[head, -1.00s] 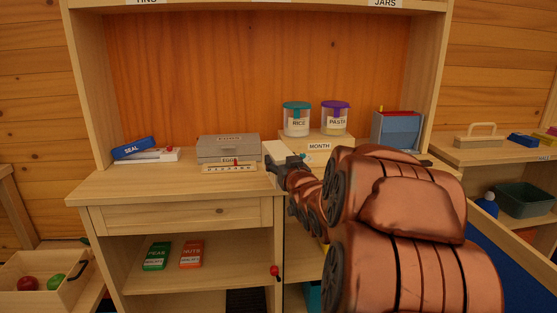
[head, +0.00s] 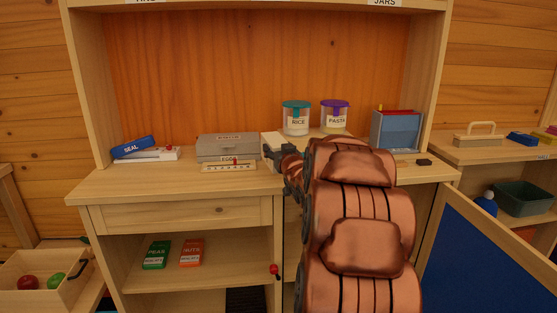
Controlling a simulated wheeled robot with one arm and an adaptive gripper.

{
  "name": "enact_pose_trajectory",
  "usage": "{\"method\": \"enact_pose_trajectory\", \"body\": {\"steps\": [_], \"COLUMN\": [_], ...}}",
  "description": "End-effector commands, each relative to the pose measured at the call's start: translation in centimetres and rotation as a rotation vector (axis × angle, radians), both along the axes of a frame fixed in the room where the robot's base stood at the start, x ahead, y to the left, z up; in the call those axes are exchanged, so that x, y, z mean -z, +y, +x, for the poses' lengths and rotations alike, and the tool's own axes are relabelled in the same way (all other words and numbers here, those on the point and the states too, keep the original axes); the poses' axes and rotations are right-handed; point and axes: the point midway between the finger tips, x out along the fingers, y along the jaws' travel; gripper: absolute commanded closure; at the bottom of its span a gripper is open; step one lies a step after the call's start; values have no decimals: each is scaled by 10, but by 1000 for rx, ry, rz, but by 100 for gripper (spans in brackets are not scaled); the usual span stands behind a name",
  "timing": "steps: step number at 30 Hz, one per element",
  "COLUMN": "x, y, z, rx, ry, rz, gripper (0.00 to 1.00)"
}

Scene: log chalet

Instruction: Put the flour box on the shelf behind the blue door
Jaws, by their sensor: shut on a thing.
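My gripper (head: 281,158) is at the counter's middle, mostly hidden behind my own arm, and is shut on a pale box. This box (head: 272,140) appears to be the flour box, but no label on it can be read. It is upright, just right of the grey egg box, in front of the back panel. The blue door (head: 488,262) stands open at the lower right, swung out toward me. The shelf behind it, in the right-hand cupboard, is almost wholly hidden by my arm.
Rice (head: 296,118) and pasta (head: 335,117) jars stand behind my arm. The grey egg box (head: 227,147) is close left of the gripper. A blue-grey holder (head: 396,130) stands right. Pea (head: 157,254) and nut (head: 191,253) packets sit on the open left shelf.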

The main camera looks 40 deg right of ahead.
Motion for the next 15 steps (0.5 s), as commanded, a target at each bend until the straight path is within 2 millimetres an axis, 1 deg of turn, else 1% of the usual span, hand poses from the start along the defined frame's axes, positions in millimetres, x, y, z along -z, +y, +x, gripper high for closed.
{"method": "enact_pose_trajectory", "body": {"steps": [2, 9, 15], "x": [4, 32, 33], "y": [0, 0, 0], "z": [0, -1, -1], "rx": [0, 1, 1], "ry": [0, 1, -2], "rz": [-1, 0, -1], "gripper": [100, 100, 100]}}
